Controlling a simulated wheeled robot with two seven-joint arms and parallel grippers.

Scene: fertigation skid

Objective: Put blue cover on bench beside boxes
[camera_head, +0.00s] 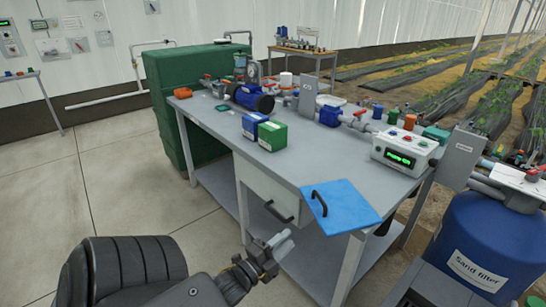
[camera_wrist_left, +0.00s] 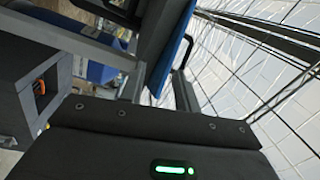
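The blue cover (camera_head: 345,207) is a flat square panel with a black bar handle (camera_head: 319,203) near its left side. It lies on the front right corner of the grey bench (camera_head: 222,128) and overhangs the front edge. Its blue edge also shows in the left wrist view (camera_wrist_left: 178,38). The boxes, one blue (camera_head: 254,124) and one green (camera_head: 272,136), stand side by side further back on the bench. My left gripper (camera_head: 281,244) is in front of the bench, below and left of the cover, apart from it. Its fingers look apart and empty. My right gripper is not seen.
A drawer with a black handle (camera_head: 279,211) hangs under the bench front. Pumps, pipes and a white controller (camera_head: 405,151) line the back. A blue sand filter tank (camera_head: 485,240) stands right. Bare bench top lies between boxes and cover.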

